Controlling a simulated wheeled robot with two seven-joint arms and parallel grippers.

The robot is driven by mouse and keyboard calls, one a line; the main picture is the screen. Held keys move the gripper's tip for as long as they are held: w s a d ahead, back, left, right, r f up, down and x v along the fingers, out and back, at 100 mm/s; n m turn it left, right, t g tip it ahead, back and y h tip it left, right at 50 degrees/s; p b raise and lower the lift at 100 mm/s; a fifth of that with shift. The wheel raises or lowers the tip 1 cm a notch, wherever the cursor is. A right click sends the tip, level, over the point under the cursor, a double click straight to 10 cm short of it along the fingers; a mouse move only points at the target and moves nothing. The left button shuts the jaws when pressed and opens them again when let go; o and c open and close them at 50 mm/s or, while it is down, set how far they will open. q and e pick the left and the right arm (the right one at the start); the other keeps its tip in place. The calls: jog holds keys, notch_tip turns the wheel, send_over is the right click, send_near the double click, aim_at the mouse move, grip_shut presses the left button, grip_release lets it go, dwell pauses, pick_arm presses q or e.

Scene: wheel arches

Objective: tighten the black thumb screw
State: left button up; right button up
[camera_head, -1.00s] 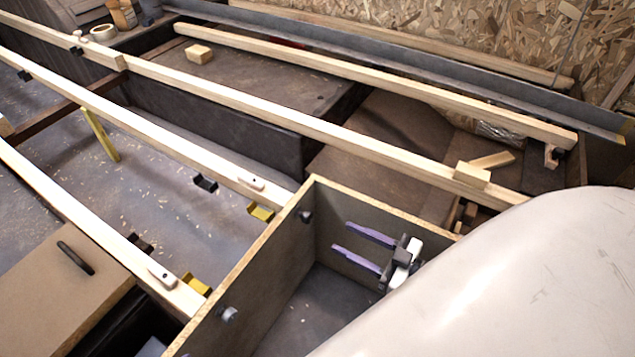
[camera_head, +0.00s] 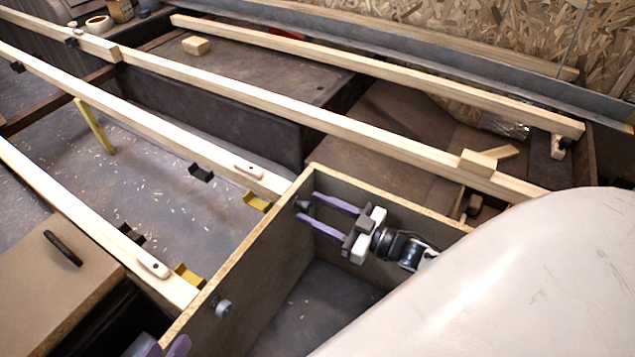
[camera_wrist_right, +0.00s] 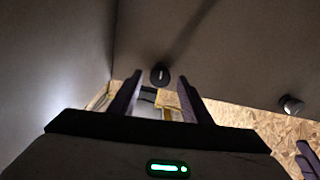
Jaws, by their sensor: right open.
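The black thumb screw (camera_head: 304,206) is on the inner face of the box's left wall, near the far corner. In the right wrist view the black thumb screw (camera_wrist_right: 160,74) shows as a dark round knob ahead, between the fingertips. My right gripper (camera_head: 309,205) is open, its purple fingers reaching to either side of the screw; contact cannot be told. It also shows in the right wrist view (camera_wrist_right: 158,82). My left gripper (camera_head: 163,346) shows only as purple finger parts at the bottom edge, outside the left wall; its opening is unclear.
A grey knob (camera_head: 221,307) sits on the same wall, nearer to me; the right wrist view shows it too (camera_wrist_right: 291,105). The open-topped box (camera_head: 240,262) surrounds my right gripper. Long wooden rails (camera_head: 330,133) cross beyond it. A pale rounded surface covers the lower right.

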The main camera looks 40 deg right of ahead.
jog(key=c, duration=1)
jog(key=shift+c, duration=0.2)
